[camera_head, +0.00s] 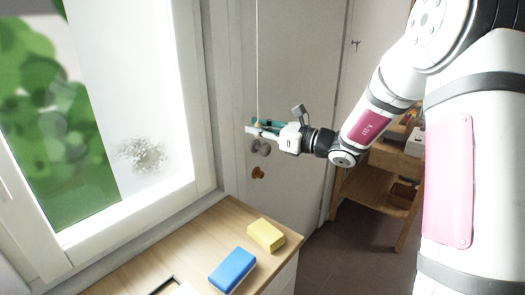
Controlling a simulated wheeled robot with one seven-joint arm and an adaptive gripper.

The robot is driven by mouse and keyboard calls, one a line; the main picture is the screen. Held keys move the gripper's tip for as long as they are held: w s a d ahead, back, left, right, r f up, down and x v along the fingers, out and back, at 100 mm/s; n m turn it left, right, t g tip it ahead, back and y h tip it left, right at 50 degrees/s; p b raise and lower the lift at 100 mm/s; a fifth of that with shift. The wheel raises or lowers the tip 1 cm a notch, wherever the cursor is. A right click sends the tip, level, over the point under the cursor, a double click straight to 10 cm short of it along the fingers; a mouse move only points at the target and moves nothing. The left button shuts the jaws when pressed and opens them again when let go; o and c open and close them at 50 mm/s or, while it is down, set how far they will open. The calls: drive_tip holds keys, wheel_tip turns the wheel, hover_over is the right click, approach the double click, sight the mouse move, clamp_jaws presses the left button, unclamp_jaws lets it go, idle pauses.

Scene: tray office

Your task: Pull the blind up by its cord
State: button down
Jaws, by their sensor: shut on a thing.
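A thin pale cord (257,60) hangs straight down from the top edge of the picture, right of the window. My gripper (256,128) is shut on the cord near its visible lower end, in front of the door. The fingers point left, and they hide the part of the cord they hold. The blind itself cannot be made out; the window (205,150) shows green foliage and a bright white area through its glass.
A wooden-topped cabinet (210,235) below the window bears a yellow block (266,235) and a blue block (232,270). A grey door (300,90) with a handle stands behind my gripper. A wooden shelf unit (375,185) stands at right behind my arm.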

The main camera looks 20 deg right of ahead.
wheel_tip(320, 180, up, 43)
drive_tip(key=p, duration=1)
drive_tip(key=shift+r, duration=0.2)
drive_tip(key=c, duration=1.9)
unclamp_jaws()
drive_tip(key=shift+c, duration=0.2)
drive_tip(key=o, duration=0.5)
drive_tip(key=shift+f, duration=0.1)
drive_tip(key=v, duration=1.2)
drive_tip(key=shift+f, duration=0.1)
